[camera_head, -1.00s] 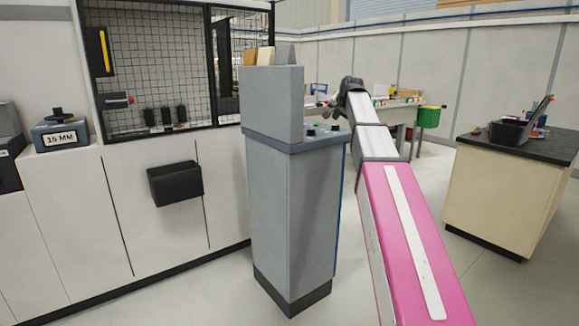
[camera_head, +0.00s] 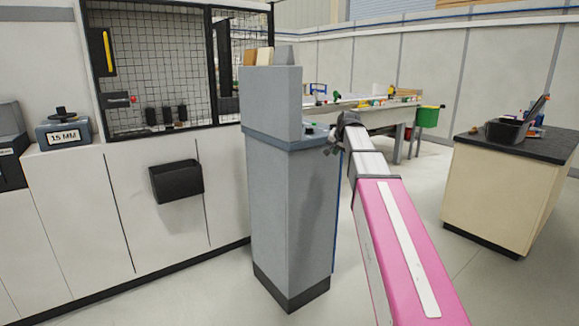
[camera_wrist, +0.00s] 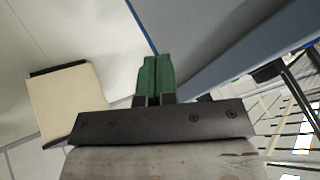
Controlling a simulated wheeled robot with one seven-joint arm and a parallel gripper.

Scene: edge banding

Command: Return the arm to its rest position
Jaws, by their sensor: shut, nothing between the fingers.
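My gripper (camera_wrist: 155,80) shows in the wrist view with its green fingers pressed together and nothing between them. In the head view my gripper (camera_head: 333,143) is small and dark, at the end of my pink and white arm. It is beside the right side of the grey control pedestal (camera_head: 290,210), near the top edge. I cannot tell whether it touches the pedestal. Its fingertips are hard to make out in that view.
A beige cabinet (camera_head: 495,200) with a dark top and a black bin (camera_head: 512,131) stands at right. A long workbench (camera_head: 375,117) and a green bin (camera_head: 428,116) are behind. White cabinets with a black holder (camera_head: 176,181) line the left. Open floor lies between pedestal and beige cabinet.

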